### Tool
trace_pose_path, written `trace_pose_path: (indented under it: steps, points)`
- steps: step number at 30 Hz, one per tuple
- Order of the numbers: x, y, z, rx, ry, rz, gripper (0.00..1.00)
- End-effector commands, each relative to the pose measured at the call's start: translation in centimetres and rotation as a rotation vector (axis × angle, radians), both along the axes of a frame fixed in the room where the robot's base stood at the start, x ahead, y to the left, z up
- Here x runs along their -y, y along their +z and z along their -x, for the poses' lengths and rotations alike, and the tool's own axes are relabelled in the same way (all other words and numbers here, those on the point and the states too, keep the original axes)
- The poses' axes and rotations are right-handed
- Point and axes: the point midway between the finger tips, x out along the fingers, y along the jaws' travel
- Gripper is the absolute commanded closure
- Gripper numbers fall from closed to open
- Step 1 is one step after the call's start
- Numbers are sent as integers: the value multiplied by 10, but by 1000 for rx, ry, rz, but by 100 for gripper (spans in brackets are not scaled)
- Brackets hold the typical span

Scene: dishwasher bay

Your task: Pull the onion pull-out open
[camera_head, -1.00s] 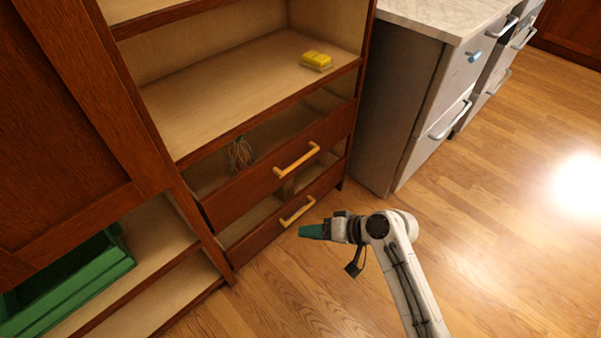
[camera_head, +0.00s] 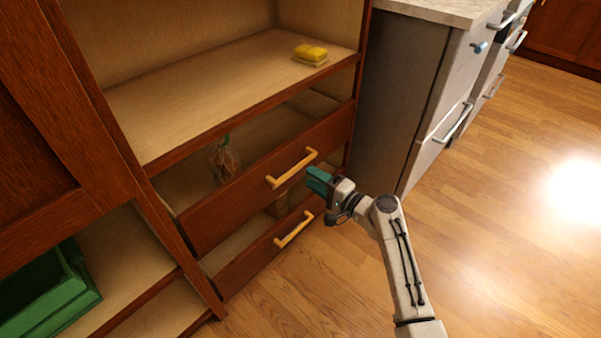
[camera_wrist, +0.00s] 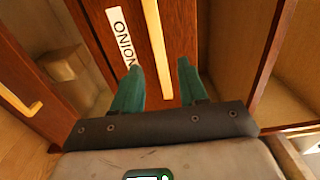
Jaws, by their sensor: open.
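The onion pull-out (camera_head: 235,205) is the upper of two dark wood drawer fronts low in the cabinet. Its white ONION label (camera_wrist: 122,38) shows in the wrist view. Its yellow bar handle (camera_head: 291,168) runs between my fingers in the wrist view (camera_wrist: 157,50). My gripper (camera_head: 317,180) has green fingers, is open, and is close to the right end of that handle. Whether the fingers touch the bar, I cannot tell. A net bag (camera_head: 225,162) shows behind the onion front.
A lower drawer (camera_head: 245,262) has its own yellow handle (camera_head: 294,230). A yellow sponge-like block (camera_head: 310,54) lies on the shelf above. A green crate (camera_head: 50,300) is at lower left. A grey counter unit (camera_head: 400,90) stands on the right. The wooden floor (camera_head: 480,230) is clear.

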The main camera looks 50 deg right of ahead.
Motion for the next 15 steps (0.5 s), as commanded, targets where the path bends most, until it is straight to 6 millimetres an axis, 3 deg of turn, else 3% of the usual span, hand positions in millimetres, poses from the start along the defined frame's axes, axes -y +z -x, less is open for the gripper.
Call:
trace_pose_path:
  steps: [7, 15]
  points:
    - [-2, -1, -40, 0, 2, 1, 57]
    - [-2, -1, -55, -2, 2, 1, 57]
